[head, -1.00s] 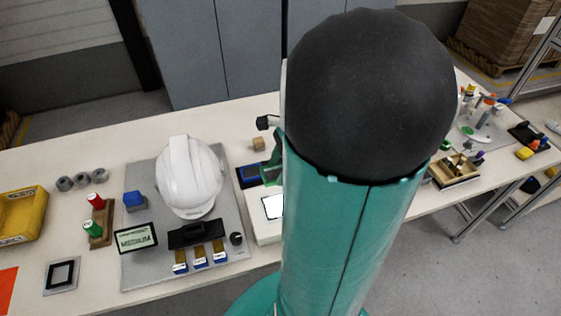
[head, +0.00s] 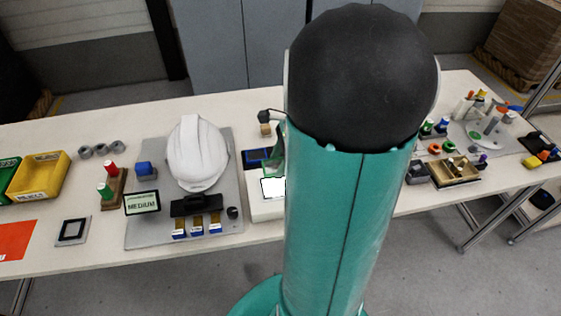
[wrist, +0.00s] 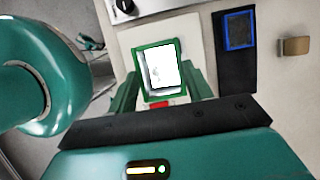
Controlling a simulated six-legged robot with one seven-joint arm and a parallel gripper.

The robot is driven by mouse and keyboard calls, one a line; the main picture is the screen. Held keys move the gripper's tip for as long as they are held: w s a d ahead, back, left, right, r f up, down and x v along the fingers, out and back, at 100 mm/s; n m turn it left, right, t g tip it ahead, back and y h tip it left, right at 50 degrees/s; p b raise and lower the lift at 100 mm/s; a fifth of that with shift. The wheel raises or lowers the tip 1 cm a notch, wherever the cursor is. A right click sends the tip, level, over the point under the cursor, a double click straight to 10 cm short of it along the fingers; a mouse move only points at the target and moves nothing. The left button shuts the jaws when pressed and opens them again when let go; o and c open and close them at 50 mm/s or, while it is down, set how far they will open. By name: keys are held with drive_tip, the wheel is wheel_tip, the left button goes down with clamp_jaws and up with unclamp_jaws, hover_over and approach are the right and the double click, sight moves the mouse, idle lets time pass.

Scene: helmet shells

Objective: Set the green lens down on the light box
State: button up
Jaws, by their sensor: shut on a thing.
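My gripper (wrist: 160,92) is shut on the green lens (wrist: 139,72), a square with a green frame, in the wrist view. The lens is over the light box (wrist: 172,27), and the bright panel shows through its frame. I cannot tell whether the lens touches the box. In the head view the white light box (head: 263,210) with its lit panel stands right of the helmet board, partly hidden by my arm. A green part of my gripper (head: 277,158) shows just behind the panel; the lens is not clear there.
A dark holder with a blue-framed piece (wrist: 239,30) lies right of the light box in the wrist view, with a small tan block (wrist: 295,46) beyond. In the head view a white helmet (head: 196,153) and MEDIUM sign (head: 142,202) stand left on a grey board.

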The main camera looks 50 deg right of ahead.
sight(276, 187)
drive_tip(key=shift+s+d, duration=0.1)
drive_tip(key=shift+s, duration=0.25)
drive_tip(key=shift+w+f, duration=0.2)
drive_tip(key=shift+f, duration=0.1)
drive_tip(key=f, duration=0.3)
drive_tip(key=shift+w+f, duration=0.2)
drive_tip(key=shift+f, duration=0.1)
drive_tip(key=shift+s+f, duration=0.15)
drive_tip(key=shift+f, duration=1.2)
drive_tip(key=shift+f, duration=0.45)
drive_tip(key=o, duration=1.1)
